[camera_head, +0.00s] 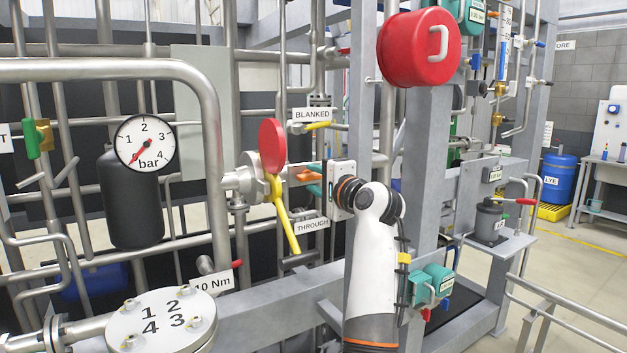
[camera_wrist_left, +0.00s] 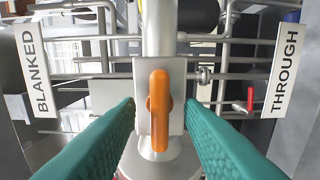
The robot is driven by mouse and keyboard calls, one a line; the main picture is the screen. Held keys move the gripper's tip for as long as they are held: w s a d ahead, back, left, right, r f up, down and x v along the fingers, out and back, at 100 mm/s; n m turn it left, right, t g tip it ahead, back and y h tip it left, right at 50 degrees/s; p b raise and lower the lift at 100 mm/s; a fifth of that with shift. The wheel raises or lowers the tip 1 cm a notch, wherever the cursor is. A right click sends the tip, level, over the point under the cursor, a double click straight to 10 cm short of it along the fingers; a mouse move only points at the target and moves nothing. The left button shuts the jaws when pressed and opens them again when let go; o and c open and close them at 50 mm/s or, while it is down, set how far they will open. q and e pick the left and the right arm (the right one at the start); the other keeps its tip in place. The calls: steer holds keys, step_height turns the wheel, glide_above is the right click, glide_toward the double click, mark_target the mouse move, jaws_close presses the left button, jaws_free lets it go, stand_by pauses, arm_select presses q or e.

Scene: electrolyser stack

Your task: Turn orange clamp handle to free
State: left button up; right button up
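The orange clamp handle (camera_wrist_left: 159,110) stands upright in the left wrist view, in front of a pale plate (camera_wrist_left: 178,97). In the head view it is a small orange piece (camera_head: 305,176), partly hidden near my fingers. My left gripper (camera_head: 312,179) reaches it from the right. In the wrist view the two green fingers of the left gripper (camera_wrist_left: 159,103) are open, one on each side of the handle, with a gap on both sides. The BLANKED label (camera_wrist_left: 34,71) is left and the THROUGH label (camera_wrist_left: 286,70) right in that view. My right gripper is not in view.
A red disc (camera_head: 272,146) and a yellow lever (camera_head: 284,215) stand just left of the clamp. A large red cylinder (camera_head: 418,48) hangs above my left arm. Pipes and a grey frame post (camera_head: 361,90) crowd the area. Open floor lies at the right.

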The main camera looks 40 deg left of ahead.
arm_select(q)
jaws_close()
steer(key=shift+f+n+b, duration=0.1)
steer(key=shift+n+b, duration=2.1)
steer(key=shift+b, duration=0.85)
